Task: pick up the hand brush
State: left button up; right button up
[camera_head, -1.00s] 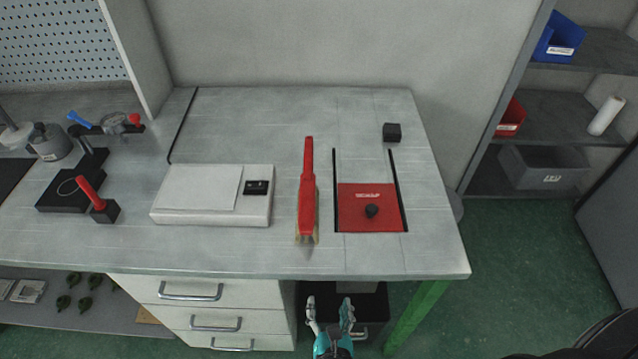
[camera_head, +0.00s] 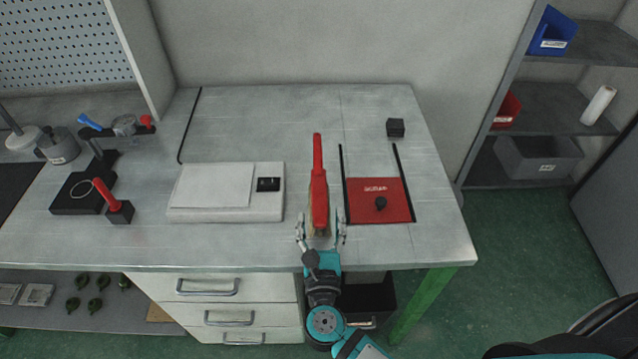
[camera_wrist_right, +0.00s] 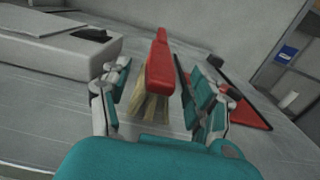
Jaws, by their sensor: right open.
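The hand brush (camera_head: 319,190) has a red handle and back and pale bristles. It lies on the grey workbench with its handle pointing to the back wall and its bristle end towards the front edge. My right gripper (camera_head: 320,222) is open at the front of the bench, with one finger on each side of the brush's near end. In the right wrist view the brush (camera_wrist_right: 160,75) shows between the spread fingers (camera_wrist_right: 160,100), with gaps on both sides. My left gripper is not in view.
A white scale (camera_head: 270,205) stands left of the brush. A red plate with a black knob (camera_head: 361,211) lies close on the right, between black rails. A black block (camera_head: 396,127) sits behind it. The bench's front edge is below my right gripper.

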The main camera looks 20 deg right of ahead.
aim_at(320, 200)
jog(key=x, duration=0.2)
jog(key=p+x, duration=0.1)
jog(key=x, duration=0.2)
jog(key=shift+r, duration=0.25)
jog(key=shift+w+f, duration=0.1)
jog(key=shift+w, duration=0.15)
jog(key=shift+s, duration=0.1)
jog(key=shift+c, duration=0.3)
grip_shut()
